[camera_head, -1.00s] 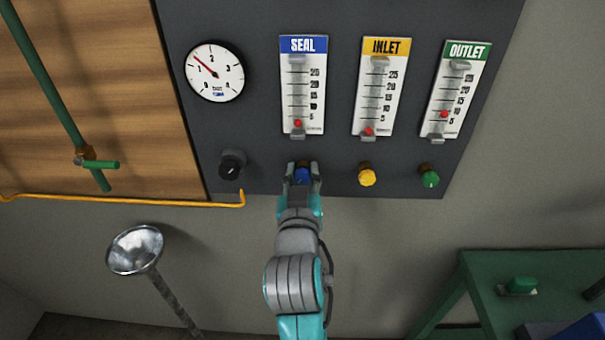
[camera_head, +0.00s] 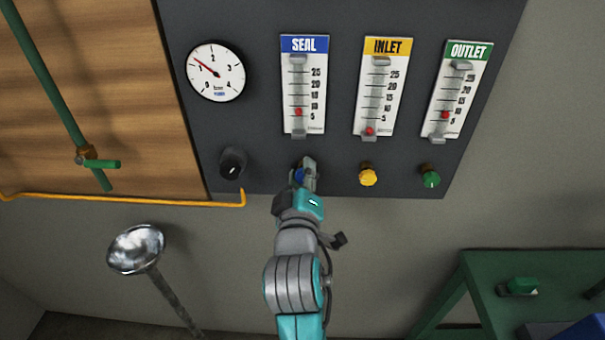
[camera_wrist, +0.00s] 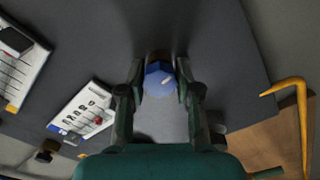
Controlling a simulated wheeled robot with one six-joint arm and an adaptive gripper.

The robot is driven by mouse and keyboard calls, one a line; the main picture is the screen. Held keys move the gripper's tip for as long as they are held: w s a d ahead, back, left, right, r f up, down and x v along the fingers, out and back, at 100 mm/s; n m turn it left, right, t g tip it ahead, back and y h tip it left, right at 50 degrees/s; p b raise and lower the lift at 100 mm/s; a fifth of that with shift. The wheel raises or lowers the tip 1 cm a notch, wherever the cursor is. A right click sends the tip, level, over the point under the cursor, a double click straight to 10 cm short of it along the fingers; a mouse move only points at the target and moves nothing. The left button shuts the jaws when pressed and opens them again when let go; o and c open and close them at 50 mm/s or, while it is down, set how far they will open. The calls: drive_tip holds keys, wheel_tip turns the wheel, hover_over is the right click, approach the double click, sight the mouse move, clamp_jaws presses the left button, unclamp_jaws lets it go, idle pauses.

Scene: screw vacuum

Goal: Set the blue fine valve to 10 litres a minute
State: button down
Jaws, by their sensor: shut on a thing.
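The blue fine valve (camera_head: 298,177) is a small knob on the dark panel below the SEAL flow meter (camera_head: 303,85). In the head view the gripper partly hides the knob. The red ball (camera_head: 299,112) of the SEAL meter sits between 5 and 10.
A black knob (camera_head: 232,164) is left of the gripper; a yellow knob (camera_head: 368,176) and a green knob (camera_head: 430,177) are to its right. The INLET meter (camera_head: 380,85), OUTLET meter (camera_head: 456,90) and round pressure gauge (camera_head: 215,71) are above. An orange pipe (camera_head: 130,199) ends at lower left.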

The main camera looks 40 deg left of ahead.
drive_tip(key=shift+n, duration=0.8)
drive_tip(key=c, duration=0.8)
unclamp_jaws()
drive_tip(key=v, duration=1.2)
